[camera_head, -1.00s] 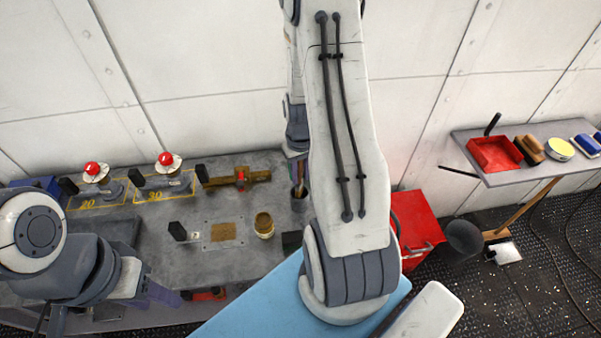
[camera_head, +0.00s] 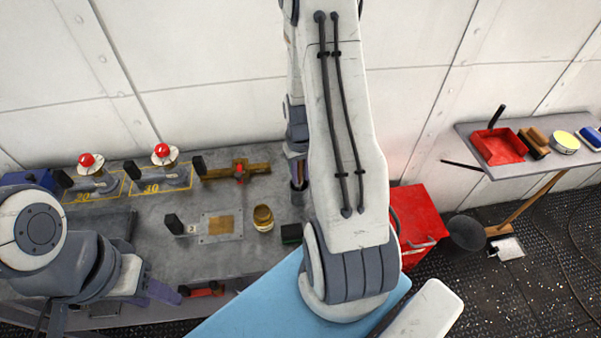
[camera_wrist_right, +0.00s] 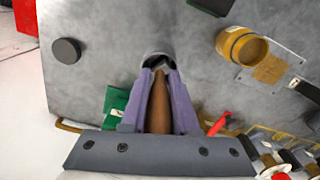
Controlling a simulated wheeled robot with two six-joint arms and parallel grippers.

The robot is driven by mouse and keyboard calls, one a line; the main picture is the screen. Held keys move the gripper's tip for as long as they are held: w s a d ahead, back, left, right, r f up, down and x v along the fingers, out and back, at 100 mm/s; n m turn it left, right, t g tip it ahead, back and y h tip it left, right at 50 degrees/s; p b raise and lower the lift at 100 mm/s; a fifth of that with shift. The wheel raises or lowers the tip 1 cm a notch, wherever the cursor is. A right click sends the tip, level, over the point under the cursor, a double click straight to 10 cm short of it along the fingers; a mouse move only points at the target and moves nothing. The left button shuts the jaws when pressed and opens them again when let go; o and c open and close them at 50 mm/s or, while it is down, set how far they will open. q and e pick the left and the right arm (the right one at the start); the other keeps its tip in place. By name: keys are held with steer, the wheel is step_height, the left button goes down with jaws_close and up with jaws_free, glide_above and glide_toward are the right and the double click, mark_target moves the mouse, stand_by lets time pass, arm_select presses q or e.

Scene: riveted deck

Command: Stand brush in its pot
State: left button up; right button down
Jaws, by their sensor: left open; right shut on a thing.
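The pot is a dark grey cylinder (camera_head: 298,193) standing on the grey bench; its round rim (camera_wrist_right: 158,56) shows in the right wrist view. My right gripper (camera_wrist_right: 160,80), with purple fingers, is shut on the brush (camera_wrist_right: 159,106), whose brown wooden handle lies between the fingers. The brush's far end is at the pot's mouth; how deep it sits is hidden by the fingers. In the head view my right gripper (camera_head: 297,168) is just above the pot, partly behind my forearm. My left gripper (camera_head: 163,294) is open and empty at the bench's front edge.
A yellow-brown cup (camera_head: 263,218) and a green block (camera_head: 291,233) are near the pot. Two red-domed fixtures (camera_head: 162,153) and a brass valve (camera_head: 240,172) stand at the back. A red cabinet (camera_head: 417,222) stands right of the bench.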

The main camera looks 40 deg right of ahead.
steer(key=shift+f+b, duration=0.5)
steer(key=shift+f, duration=0.3)
steer(key=c, duration=0.6)
jaws_free()
steer(key=shift+r, duration=0.1)
step_height(320, 180, up, 10)
steer(key=shift+r+b, duration=0.15)
steer(key=shift+b, duration=0.65)
